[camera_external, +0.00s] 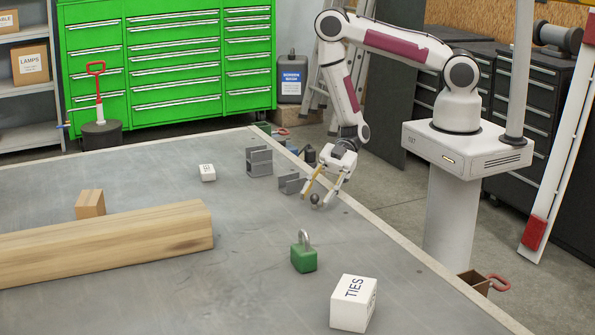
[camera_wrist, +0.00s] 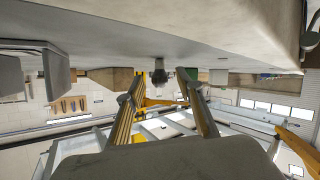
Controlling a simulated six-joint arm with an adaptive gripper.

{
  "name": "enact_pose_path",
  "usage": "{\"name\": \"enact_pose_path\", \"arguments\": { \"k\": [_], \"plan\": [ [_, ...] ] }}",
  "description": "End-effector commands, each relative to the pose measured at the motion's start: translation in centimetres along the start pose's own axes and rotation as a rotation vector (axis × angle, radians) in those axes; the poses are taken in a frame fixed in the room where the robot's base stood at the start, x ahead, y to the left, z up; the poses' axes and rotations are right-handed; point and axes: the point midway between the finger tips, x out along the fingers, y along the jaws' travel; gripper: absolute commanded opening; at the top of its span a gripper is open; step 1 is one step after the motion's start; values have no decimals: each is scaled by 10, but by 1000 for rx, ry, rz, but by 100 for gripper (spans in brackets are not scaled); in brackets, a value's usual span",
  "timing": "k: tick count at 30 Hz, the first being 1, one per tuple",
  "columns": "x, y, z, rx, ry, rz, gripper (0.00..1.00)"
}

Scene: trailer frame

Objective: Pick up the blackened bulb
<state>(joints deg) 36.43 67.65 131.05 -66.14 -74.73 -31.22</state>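The blackened bulb (camera_external: 315,199) shows in the external view as a small dark round thing low over the grey table, near its right edge. My gripper (camera_external: 317,200) points down at it, with a fingertip on each side in the picture. In the wrist view the two fingers of my gripper (camera_wrist: 166,98) stand wide apart, and the view is upside down with the table at the top. Contact between the fingers and the bulb cannot be made out.
Grey metal brackets (camera_external: 259,161) stand just behind and left of my gripper. A green padlock (camera_external: 303,257) and a white TIES box (camera_external: 353,303) are in front. A long wooden beam (camera_external: 105,243), a wood block (camera_external: 90,204) and a small white box (camera_external: 207,173) lie left. The mid-table is clear.

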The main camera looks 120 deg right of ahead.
Motion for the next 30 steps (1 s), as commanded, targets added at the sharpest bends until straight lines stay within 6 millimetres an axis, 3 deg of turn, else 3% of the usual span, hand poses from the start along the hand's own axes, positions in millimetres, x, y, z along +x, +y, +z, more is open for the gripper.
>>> {"name": "enact_pose_path", "arguments": {
  "k": [4,7,8,22,30],
  "plan": [
    [0,0,0,0,0,0,34],
    [0,0,0,0,0,0,11],
    [0,0,0,0,0,0,8],
    [-1,0,-2,0,0,0,8],
    [-5,3,-13,-1,1,0,8]
  ]
}}
